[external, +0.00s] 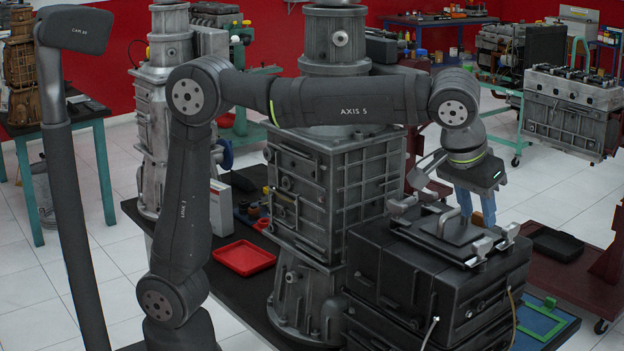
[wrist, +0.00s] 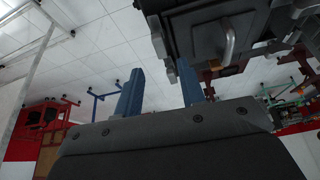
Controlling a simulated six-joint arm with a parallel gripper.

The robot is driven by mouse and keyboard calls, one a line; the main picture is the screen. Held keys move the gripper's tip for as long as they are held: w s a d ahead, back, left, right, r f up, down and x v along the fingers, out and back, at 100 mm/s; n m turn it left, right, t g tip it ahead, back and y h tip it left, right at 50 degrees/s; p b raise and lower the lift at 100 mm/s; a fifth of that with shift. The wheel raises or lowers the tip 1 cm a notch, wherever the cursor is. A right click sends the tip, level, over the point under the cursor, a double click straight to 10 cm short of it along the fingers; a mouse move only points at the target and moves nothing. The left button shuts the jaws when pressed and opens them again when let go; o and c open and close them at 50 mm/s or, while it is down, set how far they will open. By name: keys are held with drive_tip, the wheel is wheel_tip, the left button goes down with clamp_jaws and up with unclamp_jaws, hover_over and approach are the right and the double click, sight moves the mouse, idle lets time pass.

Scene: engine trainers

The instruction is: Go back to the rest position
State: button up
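My gripper (external: 476,212) hangs from the end of my arm at the right, above and behind the black engine unit (external: 430,275) in the external view. Its two blue fingers point down, and their lower ends are partly hidden behind the metal fittings on the unit. In the wrist view my gripper (wrist: 158,75) shows both blue fingers spread apart with nothing between them. The black unit with its metal handle (wrist: 229,45) is at the upper right there. I cannot tell the exact gap between fingers and unit.
A tall grey engine (external: 330,185) stands under my forearm, close to it. A red tray (external: 244,257) lies on the dark bench to its left. A camera post (external: 75,180) rises at the left. Tiled floor is open at the right, beside a dark red stand (external: 575,285).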

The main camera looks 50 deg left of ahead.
sight(482, 241)
drive_tip(key=x, duration=0.7)
drive_tip(key=shift+r+m, duration=0.15)
drive_tip(key=shift+m, duration=0.25)
drive_tip(key=shift+a+m+h, duration=0.15)
drive_tip(key=shift+m+h, duration=0.45)
drive_tip(key=shift+m, duration=0.4)
drive_tip(key=s+r+m, duration=0.1)
drive_tip(key=s+r, duration=0.1)
drive_tip(key=r, duration=0.8)
drive_tip(key=s+a+r+m+g, duration=0.1)
drive_tip(key=s+r, duration=0.1)
drive_tip(key=r, duration=0.9)
drive_tip(key=shift+s+m+h, duration=0.25)
drive_tip(key=shift+m+h, duration=0.05)
drive_tip(key=shift+a, duration=0.1)
